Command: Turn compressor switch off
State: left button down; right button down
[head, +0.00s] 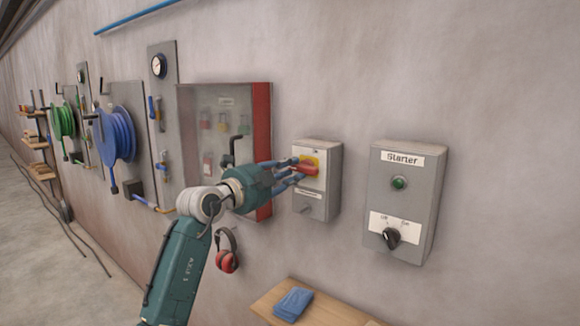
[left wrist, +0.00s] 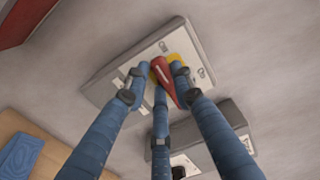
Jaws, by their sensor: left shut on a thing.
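The compressor switch box (head: 330,190) is a grey box on the wall with a red handle (head: 307,169) on a yellow plate (head: 313,160). My left gripper (head: 298,171) reaches it from the left, with its blue fingers around the red handle. The left wrist view shows the fingers (left wrist: 160,75) closed on the red handle (left wrist: 164,80), over the yellow plate (left wrist: 177,60). The handle lies slanted in the head view. The label under it is too small to read. My right gripper is not in view.
A grey Starter box (head: 407,200) with a green light and black knob (head: 391,238) is right of the switch. A cabinet with a red edge (head: 262,140) stands left. Red ear muffs (head: 227,250) hang below. A wooden shelf (head: 265,305) holds a blue cloth (head: 293,303).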

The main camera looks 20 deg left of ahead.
pick_arm(q)
jog(key=shift+f, duration=0.1)
dwell(0.5)
jog(key=c, duration=1.4)
grip_release()
jog(key=shift+c, duration=0.2)
jog(key=v, duration=1.2)
